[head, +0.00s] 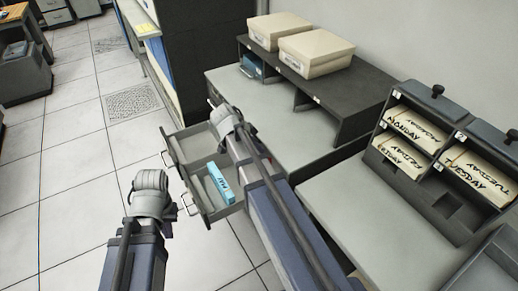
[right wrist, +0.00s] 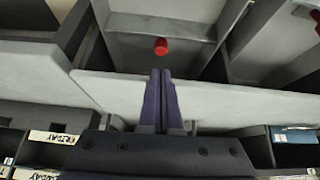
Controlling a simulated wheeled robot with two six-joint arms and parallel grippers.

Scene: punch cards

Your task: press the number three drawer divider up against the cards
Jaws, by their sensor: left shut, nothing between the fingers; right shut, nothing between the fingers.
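An open grey drawer (head: 205,208) juts out from under the desk, with internal walls making compartments. A light blue block (head: 220,183) with dark lettering, perhaps the cards, lies in its near part. I cannot make out which panel is the number three divider. My right gripper (head: 212,103) is shut and empty above the drawer's far end, by the desk edge. In the right wrist view its closed fingers (right wrist: 161,74) point towards grey compartments and a red knob (right wrist: 161,46). My left gripper (head: 131,191) is shut and empty, left of the drawer over the floor.
The grey desk (head: 340,205) carries a dark shelf unit (head: 350,125) with two beige boxes (head: 315,50) on top. A rack (head: 425,188) of labelled card packs (head: 412,128) stands at the right. The tiled floor (head: 75,175) at left is clear.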

